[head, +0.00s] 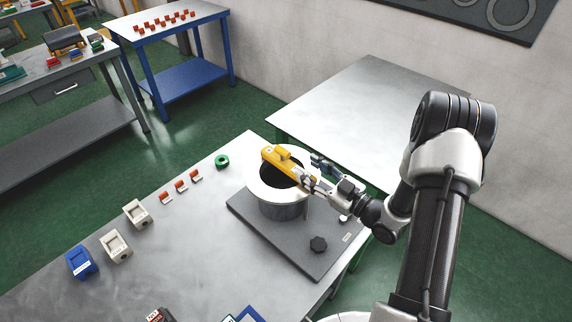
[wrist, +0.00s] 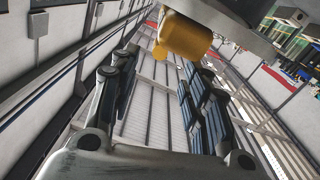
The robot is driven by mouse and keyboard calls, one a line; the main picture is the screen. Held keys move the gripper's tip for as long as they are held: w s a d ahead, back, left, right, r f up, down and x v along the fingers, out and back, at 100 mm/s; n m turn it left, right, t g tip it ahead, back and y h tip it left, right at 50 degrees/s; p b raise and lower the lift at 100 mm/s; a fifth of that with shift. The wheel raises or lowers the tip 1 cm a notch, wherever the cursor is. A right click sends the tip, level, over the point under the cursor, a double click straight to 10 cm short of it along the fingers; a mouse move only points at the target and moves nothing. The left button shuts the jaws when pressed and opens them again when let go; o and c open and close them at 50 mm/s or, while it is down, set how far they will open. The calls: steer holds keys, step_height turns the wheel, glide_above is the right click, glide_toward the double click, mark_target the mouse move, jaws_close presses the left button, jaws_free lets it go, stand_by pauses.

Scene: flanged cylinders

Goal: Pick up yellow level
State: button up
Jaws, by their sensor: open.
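The yellow level (head: 283,161) lies across the top rim of the flanged metal cylinder (head: 283,209), partly over its dark opening. My gripper (head: 312,171) is open at the right side of the cylinder, close to the level's near right end. In the wrist view, the rounded end of the yellow level (wrist: 184,36) shows at the top, just beyond the open fingertips of my gripper (wrist: 157,72). It does not appear gripped. The cylinder's grey rim (wrist: 238,22) shows behind it. Whether a finger touches the level I cannot tell.
A green ring (head: 222,161), small red pieces (head: 181,187), beige blocks (head: 116,246) and a blue block (head: 81,262) stand to the left. An empty metal table (head: 350,110) is behind.

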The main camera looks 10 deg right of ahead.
mark_target(288, 155)
steer(key=x, duration=0.9)
steer(key=shift+w, duration=0.1)
jaws_close()
stand_by(0.4)
